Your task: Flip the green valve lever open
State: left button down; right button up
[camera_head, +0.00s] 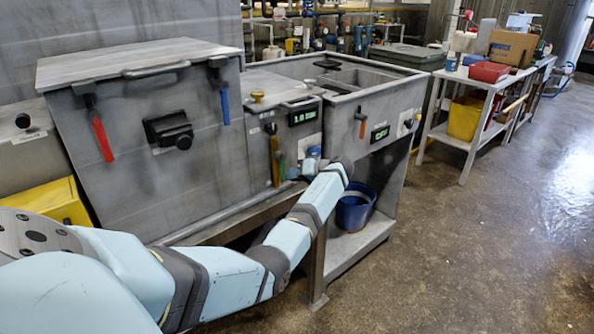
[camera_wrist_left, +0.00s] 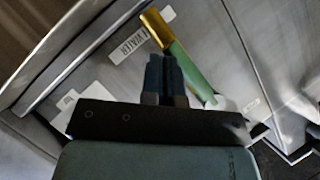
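The green valve lever (camera_wrist_left: 193,72) hangs from a brass-coloured end (camera_wrist_left: 155,27) on the grey machine front in the left wrist view. In the head view its green part (camera_head: 281,167) shows small beside a yellow lever (camera_head: 275,150). My left gripper (camera_wrist_left: 164,60) has its dark fingers together, with no clear gap. They overlap the lever's left side in the wrist view; I cannot tell whether they touch it. In the head view my left gripper (camera_head: 311,156) is just right of the lever, its fingertips small. My right gripper is not in view.
A red lever (camera_head: 100,140), a blue lever (camera_head: 224,104) and an orange lever (camera_head: 361,126) are on the machine front. A blue bucket (camera_head: 354,210) stands on the low shelf below. Open floor lies to the right, before a white table (camera_head: 466,80).

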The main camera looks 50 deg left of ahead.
pick_arm(q)
jog(key=shift+s+a+f, duration=0.1)
jog(key=shift+s+f, duration=0.1)
jog(key=shift+s, duration=0.05)
dwell(0.4)
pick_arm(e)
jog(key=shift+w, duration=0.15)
